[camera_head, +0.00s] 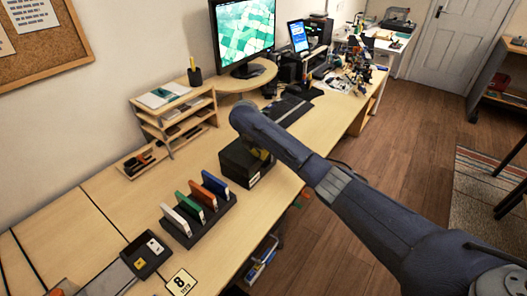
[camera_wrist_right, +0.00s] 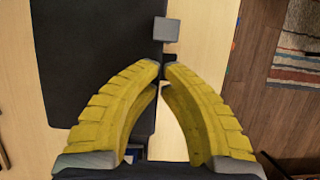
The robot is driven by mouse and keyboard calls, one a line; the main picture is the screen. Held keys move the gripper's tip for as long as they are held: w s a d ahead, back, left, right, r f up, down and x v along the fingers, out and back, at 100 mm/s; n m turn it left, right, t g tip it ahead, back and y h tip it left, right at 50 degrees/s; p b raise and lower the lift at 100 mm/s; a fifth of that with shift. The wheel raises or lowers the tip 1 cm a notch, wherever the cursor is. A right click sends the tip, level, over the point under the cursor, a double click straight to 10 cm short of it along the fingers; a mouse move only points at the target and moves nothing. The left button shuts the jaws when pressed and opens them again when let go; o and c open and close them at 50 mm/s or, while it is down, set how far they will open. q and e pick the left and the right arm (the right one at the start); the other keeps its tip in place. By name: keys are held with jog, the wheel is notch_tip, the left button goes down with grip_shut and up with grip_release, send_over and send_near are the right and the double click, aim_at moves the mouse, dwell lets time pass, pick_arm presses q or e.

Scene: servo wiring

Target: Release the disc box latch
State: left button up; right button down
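The black disc box (camera_head: 235,162) stands on the bench near its front edge, with a small white label on its side. In the right wrist view its dark top (camera_wrist_right: 90,50) fills the left half. A small grey block (camera_wrist_right: 166,29), apparently the latch, sits at the box's right edge. My right gripper (camera_wrist_right: 161,67) has its yellow fingertips close together at that edge, just below the grey block in the picture. The fingers look shut, with no object clearly held. In the head view my right arm hides much of this gripper (camera_head: 260,153). My left gripper is out of view.
A dark rack (camera_head: 207,224) with several coloured cases stands left of the box. A wooden shelf organizer (camera_head: 160,125) and a monitor (camera_head: 245,35) stand behind.

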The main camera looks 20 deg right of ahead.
jog(key=shift+w+d, duration=0.4)
jog(key=shift+d, duration=0.1)
jog(key=shift+w+d, duration=0.9)
jog(key=shift+d, duration=0.2)
